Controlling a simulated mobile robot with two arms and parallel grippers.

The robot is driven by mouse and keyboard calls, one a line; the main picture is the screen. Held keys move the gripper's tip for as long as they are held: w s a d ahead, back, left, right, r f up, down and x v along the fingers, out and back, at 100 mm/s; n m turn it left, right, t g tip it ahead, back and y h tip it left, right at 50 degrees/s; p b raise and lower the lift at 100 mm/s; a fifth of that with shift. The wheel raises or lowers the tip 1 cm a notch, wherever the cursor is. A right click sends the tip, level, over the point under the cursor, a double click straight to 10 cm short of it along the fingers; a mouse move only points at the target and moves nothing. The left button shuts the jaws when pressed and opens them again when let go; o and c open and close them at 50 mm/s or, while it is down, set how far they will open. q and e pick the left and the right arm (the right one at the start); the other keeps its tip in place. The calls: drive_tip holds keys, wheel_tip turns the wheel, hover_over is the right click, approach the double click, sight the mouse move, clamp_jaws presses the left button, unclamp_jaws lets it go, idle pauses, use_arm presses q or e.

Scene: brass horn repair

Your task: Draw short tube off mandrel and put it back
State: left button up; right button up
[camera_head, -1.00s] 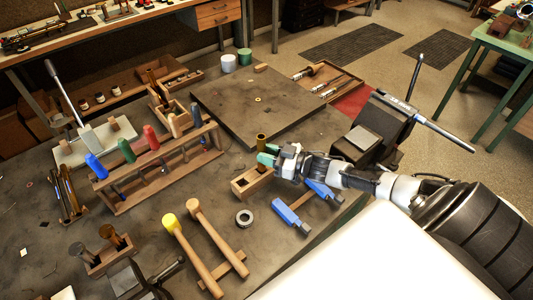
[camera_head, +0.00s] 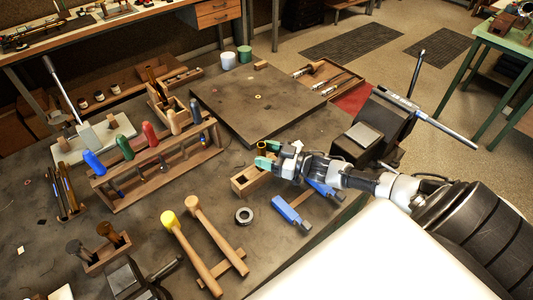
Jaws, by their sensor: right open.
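My right gripper (camera_head: 268,154) reaches in from the right with green fingertips. It is open, with one fingertip nearer and one farther, close around a short brass tube (camera_head: 262,149). The tube stands upright above a small wooden block (camera_head: 246,183). The mandrel cannot be made out; the tube and fingers hide that spot. Whether the fingers touch the tube is too small to tell. My left gripper is not in view.
Blue-handled tools (camera_head: 288,210) lie below my right gripper, near a dark ring (camera_head: 244,215) and two mallets (camera_head: 190,250). A wooden rack (camera_head: 160,172) with coloured handles stands left. A flat dark plate (camera_head: 257,100) lies behind. A vise (camera_head: 375,130) stands right.

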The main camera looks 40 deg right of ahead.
drive_tip(key=s+d+r, duration=0.5)
drive_tip(key=s+r, duration=0.5)
drive_tip(key=r, duration=0.1)
drive_tip(key=shift+s, duration=0.2)
